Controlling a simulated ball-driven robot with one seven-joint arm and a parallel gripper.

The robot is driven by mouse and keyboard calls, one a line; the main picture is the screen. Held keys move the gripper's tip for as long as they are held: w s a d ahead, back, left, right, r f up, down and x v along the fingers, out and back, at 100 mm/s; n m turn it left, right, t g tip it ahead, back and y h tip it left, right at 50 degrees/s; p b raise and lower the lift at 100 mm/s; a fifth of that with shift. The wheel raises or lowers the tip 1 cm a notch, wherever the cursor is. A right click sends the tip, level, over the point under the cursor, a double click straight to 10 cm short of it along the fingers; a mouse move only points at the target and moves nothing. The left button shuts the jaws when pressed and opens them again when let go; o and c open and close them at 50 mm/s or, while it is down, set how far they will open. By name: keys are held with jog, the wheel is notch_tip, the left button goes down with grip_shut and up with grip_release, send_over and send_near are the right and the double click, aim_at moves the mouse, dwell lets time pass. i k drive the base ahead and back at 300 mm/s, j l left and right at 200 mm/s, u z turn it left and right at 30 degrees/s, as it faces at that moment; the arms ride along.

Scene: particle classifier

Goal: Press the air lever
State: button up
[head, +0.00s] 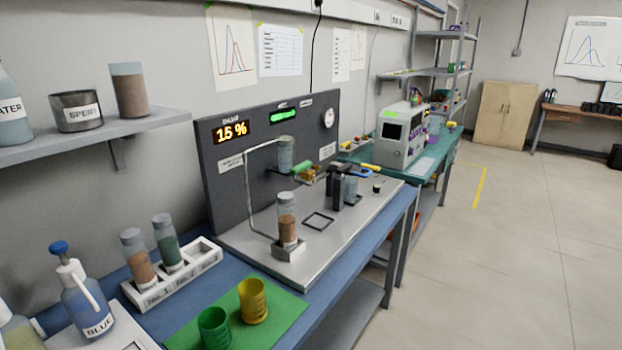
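The classifier is a dark upright panel (228,180) on a pale metal base (330,241), standing on the blue bench. Its orange display reads 15 %. A green-handled part (302,168) sticks out from the panel at mid height. Right of it, yellow (370,167) and blue (368,174) handle-like parts lie near a dark upright fixture (338,186). Labels are too small to read, so I cannot tell which is the air lever. A clear tube with brown grains (287,218) stands at the base's front. My gripper is not in view.
A white rack (206,254) with two filled tubes stands left of the base. Green (214,328) and yellow (253,301) cups stand on a green mat. A blue pump bottle (86,305) is front left. A shelf (100,132) juts out above. The floor at right is clear.

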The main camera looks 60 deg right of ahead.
aim_at(372, 167)
jog(key=i+l, duration=0.1)
jog(key=l, duration=5.25)
jog(key=i, duration=0.05)
